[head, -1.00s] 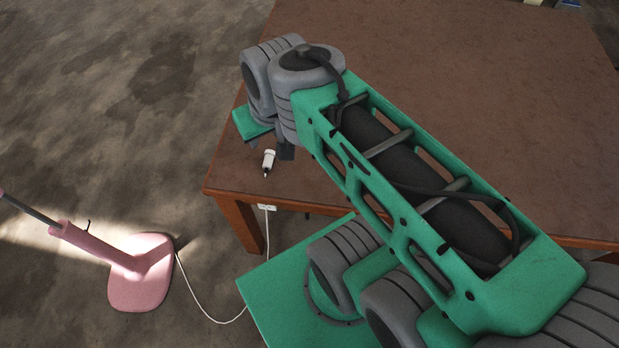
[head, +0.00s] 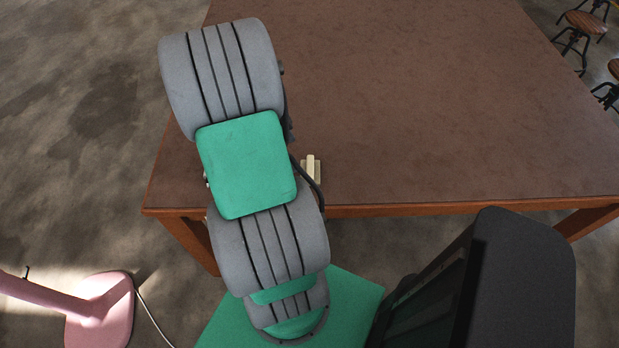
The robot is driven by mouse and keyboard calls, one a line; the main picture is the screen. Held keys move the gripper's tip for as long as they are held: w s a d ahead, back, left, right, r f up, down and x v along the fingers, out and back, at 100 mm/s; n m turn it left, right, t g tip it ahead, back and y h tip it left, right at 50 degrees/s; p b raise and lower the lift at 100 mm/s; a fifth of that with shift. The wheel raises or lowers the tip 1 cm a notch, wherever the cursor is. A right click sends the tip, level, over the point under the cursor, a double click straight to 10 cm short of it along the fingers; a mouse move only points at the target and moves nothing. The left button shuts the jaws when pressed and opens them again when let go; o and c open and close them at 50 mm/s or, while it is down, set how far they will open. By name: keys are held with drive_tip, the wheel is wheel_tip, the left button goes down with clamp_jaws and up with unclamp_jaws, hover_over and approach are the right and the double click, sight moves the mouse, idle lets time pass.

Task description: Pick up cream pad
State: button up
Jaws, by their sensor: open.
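A cream piece (head: 312,168), which may be the cream pad, is on the brown table (head: 430,110) near its front edge, just right of my arm. Its left side is close to a dark cable of my arm, and part of it may be hidden. Its exact shape is hard to tell. My arm's grey and green joints stand over the table's left front part. I cannot see my gripper or its fingers in this view.
The table's middle and right are bare. A pink stand (head: 100,310) with a white cord is on the floor at the lower left. A large dark body at the lower right hides floor below the table. Stools (head: 585,22) stand at the far right.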

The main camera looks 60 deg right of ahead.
sight(309, 165)
drive_tip(key=shift+o, duration=1.3)
drive_tip(key=shift+m+g, duration=0.3)
drive_tip(key=shift+m, duration=0.6)
drive_tip(key=s+f, duration=0.1)
drive_tip(key=s+d+f, duration=0.1)
drive_tip(key=shift+s+d+f, duration=0.1)
drive_tip(key=shift+s+f, duration=0.25)
drive_tip(key=shift+f, duration=0.05)
drive_tip(key=p+x, duration=0.1)
drive_tip(key=x, duration=0.5)
drive_tip(key=shift+s+d+f+p, duration=0.1)
drive_tip(key=shift+d+p, duration=0.05)
drive_tip(key=shift+p, duration=0.25)
drive_tip(key=shift+c, duration=0.2)
drive_tip(key=c, duration=1.3)
